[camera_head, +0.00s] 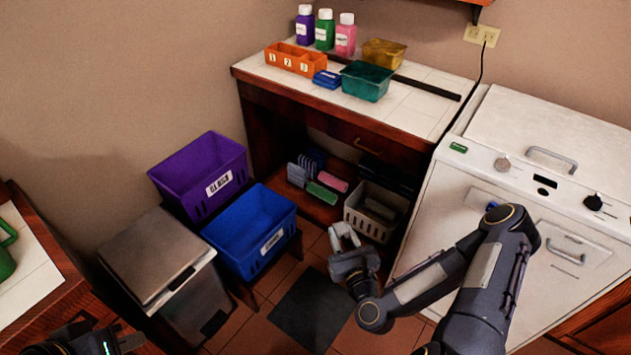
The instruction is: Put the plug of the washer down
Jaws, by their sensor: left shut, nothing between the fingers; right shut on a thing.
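The white washer (480,215) stands at the right, with a metal handle and knobs on top. A black cord (480,72) runs from the wall outlet (482,36) down between the counter and the washer. My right gripper (342,238) is low over the floor, in front of the counter's lower shelf and left of the washer. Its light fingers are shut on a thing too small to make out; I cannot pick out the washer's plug. My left gripper (122,343) is shut and empty at the bottom left edge, partly cut off.
A counter (420,112) holds bottles, an orange tray (296,58) and a teal bin (366,82). Purple (190,178) and blue (240,235) bins and a grey trash can (165,265) stand left of my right gripper. A beige basket (365,222) is close behind it. A dark mat (310,310) lies below.

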